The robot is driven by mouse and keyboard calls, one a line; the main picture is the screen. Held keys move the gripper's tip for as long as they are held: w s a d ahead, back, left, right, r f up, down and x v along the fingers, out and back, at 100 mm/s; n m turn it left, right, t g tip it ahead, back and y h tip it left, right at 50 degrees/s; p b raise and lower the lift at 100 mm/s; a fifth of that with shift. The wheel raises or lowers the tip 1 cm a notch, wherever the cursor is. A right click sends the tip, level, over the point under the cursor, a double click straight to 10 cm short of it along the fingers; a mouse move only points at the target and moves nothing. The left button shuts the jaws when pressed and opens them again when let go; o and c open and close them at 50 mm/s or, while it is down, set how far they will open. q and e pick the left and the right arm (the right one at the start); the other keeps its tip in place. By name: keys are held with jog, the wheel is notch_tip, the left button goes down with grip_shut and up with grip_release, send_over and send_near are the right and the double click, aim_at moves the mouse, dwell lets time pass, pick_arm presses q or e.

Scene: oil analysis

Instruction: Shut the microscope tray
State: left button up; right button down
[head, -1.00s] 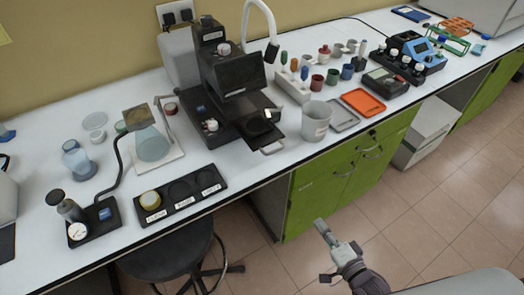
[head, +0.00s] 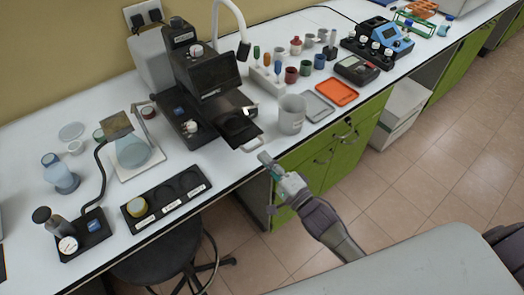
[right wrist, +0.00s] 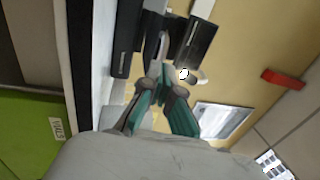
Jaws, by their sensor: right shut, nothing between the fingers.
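The black microscope (head: 205,72) stands on the counter by the wall. Its dark tray (head: 234,128) sticks out at the front, toward the counter edge, with a pale handle (head: 252,144) on its front end. My right gripper (head: 264,158) is shut and empty, just in front of and below the handle, with a small apparent gap. In the right wrist view its fingers (right wrist: 160,80) are together and point toward dark equipment that I cannot identify surely. My left gripper is not in view.
A grey beaker (head: 291,114) stands close to the right of the tray. A black three-place holder (head: 168,200) lies to the left along the counter edge. A grey tray (head: 318,107) and an orange tray (head: 336,92) lie farther right. A dark stool (head: 165,255) stands below.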

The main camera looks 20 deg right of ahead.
aim_at(235, 126)
jog(key=shift+x, duration=0.9)
jog(key=b+x, duration=0.1)
jog(key=x, duration=0.3)
jog(key=f+b+x, duration=0.1)
jog(key=b+x, duration=0.1)
jog(key=x, duration=0.2)
jog(key=f+b+x, duration=0.1)
jog(key=x, duration=0.3)
jog(key=shift+w+f, duration=0.15)
jog(key=shift+w, duration=0.4)
jog(key=shift+r, duration=0.4)
